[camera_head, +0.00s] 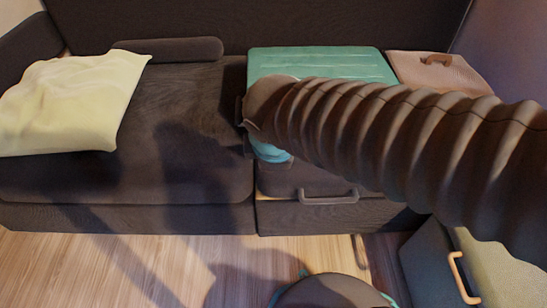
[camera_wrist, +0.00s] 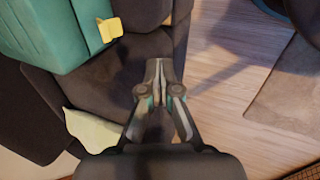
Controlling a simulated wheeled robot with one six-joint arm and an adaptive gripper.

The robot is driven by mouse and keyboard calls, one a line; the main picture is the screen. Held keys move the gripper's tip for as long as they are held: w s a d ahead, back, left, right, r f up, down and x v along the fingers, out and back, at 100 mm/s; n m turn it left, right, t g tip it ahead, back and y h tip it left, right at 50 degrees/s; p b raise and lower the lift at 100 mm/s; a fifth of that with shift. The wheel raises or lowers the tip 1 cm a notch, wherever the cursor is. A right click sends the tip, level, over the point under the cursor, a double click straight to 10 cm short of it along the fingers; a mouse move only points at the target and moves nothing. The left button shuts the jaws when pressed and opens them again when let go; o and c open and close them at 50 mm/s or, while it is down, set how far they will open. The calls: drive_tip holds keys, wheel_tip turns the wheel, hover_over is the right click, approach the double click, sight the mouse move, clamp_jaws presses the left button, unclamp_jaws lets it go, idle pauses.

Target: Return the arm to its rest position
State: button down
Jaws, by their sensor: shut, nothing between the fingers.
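My arm, in a ribbed brown sleeve (camera_head: 400,130), reaches from the right edge to the middle of the head view, above the sofa. Its far end is in front of a teal case (camera_head: 320,62), and my gripper is mostly hidden there. In the wrist view my gripper (camera_wrist: 159,68) is shut and empty, with its fingertips together. It points down over the dark sofa, left of the wooden floor. The teal case (camera_wrist: 60,30), with a yellow tag (camera_wrist: 110,29), is at upper left there.
A pale yellow cloth (camera_head: 70,100) lies on the dark sofa (camera_head: 180,130). A pinkish-brown case (camera_head: 440,68) is beside the teal one. A drawer handle (camera_head: 328,197) juts from the sofa front. A dark box (camera_head: 432,265) stands at lower right. Wooden floor (camera_head: 110,265) shows in front.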

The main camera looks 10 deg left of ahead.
idle(0.3)
drive_tip(key=s+d+r+m+p, duration=0.2)
drive_tip(key=d+r+m, duration=0.1)
drive_tip(key=d+m, duration=0.7)
drive_tip(key=s+d+r+m+h+p, duration=0.1)
drive_tip(key=s+d+r+m+p, duration=0.1)
drive_tip(key=d+m, duration=0.8)
wheel_tip(320, 180, up, 2)
drive_tip(key=shift+s+d+r+t+p, duration=0.2)
drive_tip(key=shift+d+t+p, duration=0.2)
drive_tip(key=shift+d+p, duration=0.15)
idle(1.0)
